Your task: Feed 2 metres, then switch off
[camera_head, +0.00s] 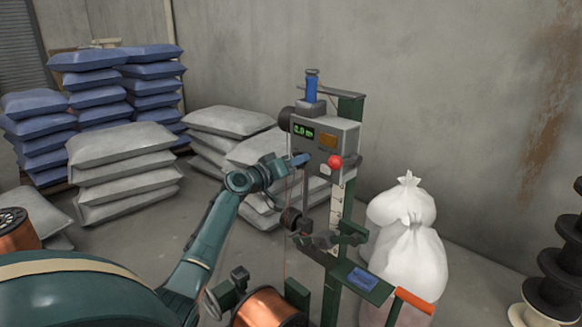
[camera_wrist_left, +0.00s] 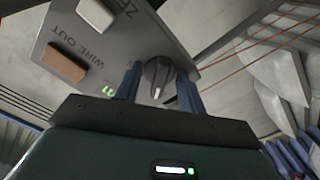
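The wire-feed machine (camera_head: 343,135) stands in the middle of the head view, with a green-lit display (camera_head: 303,131) whose digits are too small to read surely. A red button (camera_head: 335,162) is on its front. My left gripper (camera_head: 300,160) is at the panel's left side. In the left wrist view its two blue fingers (camera_wrist_left: 160,80) stand on either side of a grey knob (camera_wrist_left: 158,75); whether they press on it is unclear. The panel beside it reads WIRE OUT, upside down. A copper spool (camera_head: 268,308) sits low in front. My right gripper is not in view.
White sacks (camera_head: 408,250) stand right of the machine. Grey bags (camera_head: 125,165) and blue bags (camera_head: 90,95) are stacked at the left. Black spools (camera_head: 560,275) stand at the right edge. An orange handle (camera_head: 413,300) sticks out low at the machine's right.

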